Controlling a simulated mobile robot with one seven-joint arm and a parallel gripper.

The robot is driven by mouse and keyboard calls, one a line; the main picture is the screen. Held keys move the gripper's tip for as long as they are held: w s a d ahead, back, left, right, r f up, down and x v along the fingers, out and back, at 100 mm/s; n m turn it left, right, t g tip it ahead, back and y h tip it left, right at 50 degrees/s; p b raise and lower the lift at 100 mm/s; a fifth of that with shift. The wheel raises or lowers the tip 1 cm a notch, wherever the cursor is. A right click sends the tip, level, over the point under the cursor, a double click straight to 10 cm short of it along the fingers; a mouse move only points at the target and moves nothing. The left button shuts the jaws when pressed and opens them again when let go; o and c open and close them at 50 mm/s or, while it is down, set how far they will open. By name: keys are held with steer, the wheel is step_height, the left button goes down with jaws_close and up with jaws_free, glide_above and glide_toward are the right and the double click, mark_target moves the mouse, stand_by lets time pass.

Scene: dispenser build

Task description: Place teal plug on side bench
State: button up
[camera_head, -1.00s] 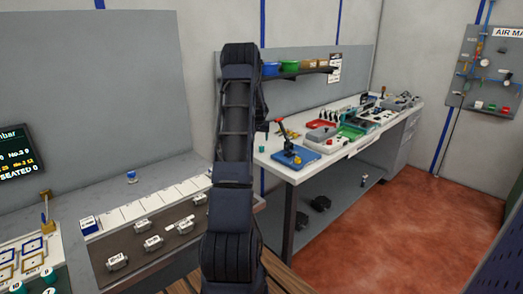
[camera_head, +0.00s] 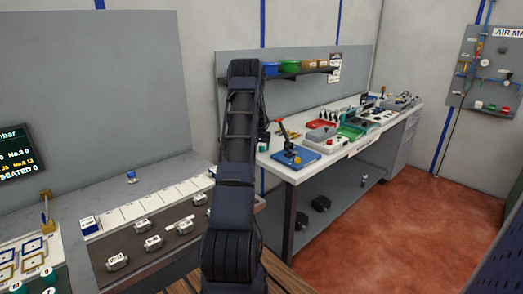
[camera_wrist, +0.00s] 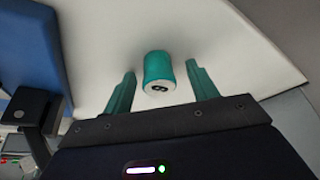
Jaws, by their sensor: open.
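The teal plug (camera_wrist: 159,68) is a short teal cylinder in the wrist view, with a pale end and a dark mark facing the camera. It appears to stand on the white top of the side bench (camera_wrist: 230,48), close to the bench's edge. My gripper (camera_wrist: 157,75) is open, its two teal fingers on either side of the plug with a gap to each. In the head view the side bench (camera_head: 276,168) stands beyond my arm, which largely hides the gripper; the plug cannot be made out there.
A blue base with a red-topped lever (camera_head: 296,157) stands close by on the bench; its blue edge shows in the wrist view (camera_wrist: 32,45). Trays and devices fill the bench farther back. A shelf with coloured bins (camera_head: 290,67) hangs above. A grey-topped bench is at left.

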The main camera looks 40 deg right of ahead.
steer(key=c, duration=1.2)
steer(key=shift+o, duration=0.2)
step_height(320, 180, up, 20)
